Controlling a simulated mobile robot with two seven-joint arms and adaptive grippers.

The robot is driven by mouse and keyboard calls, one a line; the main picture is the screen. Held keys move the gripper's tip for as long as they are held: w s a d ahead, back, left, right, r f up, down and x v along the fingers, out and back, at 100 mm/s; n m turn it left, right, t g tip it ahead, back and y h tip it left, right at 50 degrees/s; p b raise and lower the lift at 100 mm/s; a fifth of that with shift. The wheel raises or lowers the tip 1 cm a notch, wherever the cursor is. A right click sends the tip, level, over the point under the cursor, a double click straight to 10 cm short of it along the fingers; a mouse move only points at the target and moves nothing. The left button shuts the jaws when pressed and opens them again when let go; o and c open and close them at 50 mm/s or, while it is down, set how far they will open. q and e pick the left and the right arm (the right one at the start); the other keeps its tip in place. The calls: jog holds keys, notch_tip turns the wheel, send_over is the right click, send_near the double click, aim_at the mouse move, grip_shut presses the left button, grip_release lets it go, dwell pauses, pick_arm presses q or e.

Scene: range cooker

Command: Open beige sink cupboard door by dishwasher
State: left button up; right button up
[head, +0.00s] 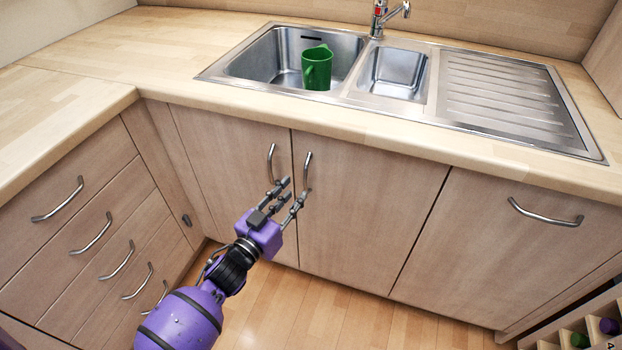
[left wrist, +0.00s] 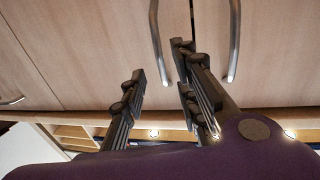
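Two beige sink cupboard doors stand side by side, both closed. The right one (head: 365,215), beside the wide front with the horizontal handle, has an upright metal handle (head: 307,172) near its left edge. The other door (head: 230,165) has its own handle (head: 270,162). My left gripper (head: 292,190) is open in front of the lower ends of the two handles. In the left wrist view its fingers (left wrist: 158,75) are apart, and one handle (left wrist: 155,40) ends between them in the picture. I cannot tell whether they touch it. The right gripper is not in view.
The wide front (head: 515,245) on the right, likely the dishwasher, is closed. Drawers (head: 90,225) stand on the left. A green mug (head: 317,67) is in the steel sink (head: 258,58). A bottle rack (head: 560,335) stands low right. The wooden floor (head: 330,305) before the doors is clear.

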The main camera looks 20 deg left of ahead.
aim_at(304, 182)
pick_arm(q)
jog(key=x, duration=0.6)
jog(key=shift+w+d, duration=0.1)
jog(key=shift+w, duration=0.25)
grip_shut()
